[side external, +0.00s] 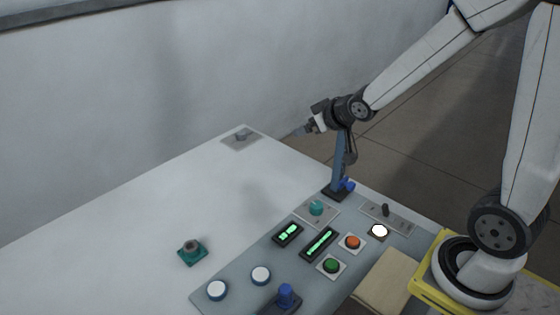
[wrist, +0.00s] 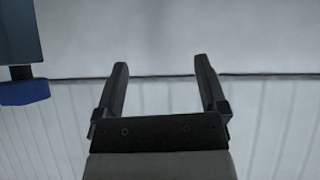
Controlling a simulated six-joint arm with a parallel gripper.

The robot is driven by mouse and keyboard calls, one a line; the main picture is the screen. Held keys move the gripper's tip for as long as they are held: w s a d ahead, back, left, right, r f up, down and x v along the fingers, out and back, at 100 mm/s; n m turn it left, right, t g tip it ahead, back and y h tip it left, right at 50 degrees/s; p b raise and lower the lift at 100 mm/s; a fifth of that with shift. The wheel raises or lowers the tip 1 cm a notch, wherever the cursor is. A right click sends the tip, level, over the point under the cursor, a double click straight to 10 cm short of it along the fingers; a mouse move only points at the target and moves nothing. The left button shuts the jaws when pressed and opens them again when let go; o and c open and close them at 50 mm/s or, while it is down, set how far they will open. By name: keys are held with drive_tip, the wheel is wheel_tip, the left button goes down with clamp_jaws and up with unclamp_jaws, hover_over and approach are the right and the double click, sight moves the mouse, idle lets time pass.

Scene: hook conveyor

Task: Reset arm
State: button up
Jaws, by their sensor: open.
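My gripper (side external: 308,128) is raised over the back right part of the white table, beside the top of the blue post, and points left toward the wall. In the wrist view my gripper (wrist: 162,80) shows two dark fingers spread apart with nothing between them. The blue post (side external: 339,165) stands upright on a dark base at the back of the grey control panel (side external: 240,278). Whether my wrist touches the post cannot be told. In the wrist view a dark blue piece (wrist: 22,92) shows at the left edge.
The panel carries a teal knob (side external: 316,208), green displays (side external: 319,243), an orange button (side external: 352,242), a green button (side external: 331,265), a lever switch (side external: 385,210) and a blue knob (side external: 286,295). A teal block (side external: 192,252) sits on the table.

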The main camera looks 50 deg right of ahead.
drive_tip(key=s+a+f+g, duration=0.3)
drive_tip(key=s+a+f, duration=0.1)
drive_tip(key=s, duration=0.3)
drive_tip(key=s+a+f+g+y, duration=0.1)
drive_tip(key=s+a+f+g, duration=0.2)
drive_tip(key=s, duration=0.3)
drive_tip(key=shift+s+a+f+n+g, duration=0.3)
drive_tip(key=shift+s+a+f+g, duration=0.1)
drive_tip(key=shift+g, duration=0.4)
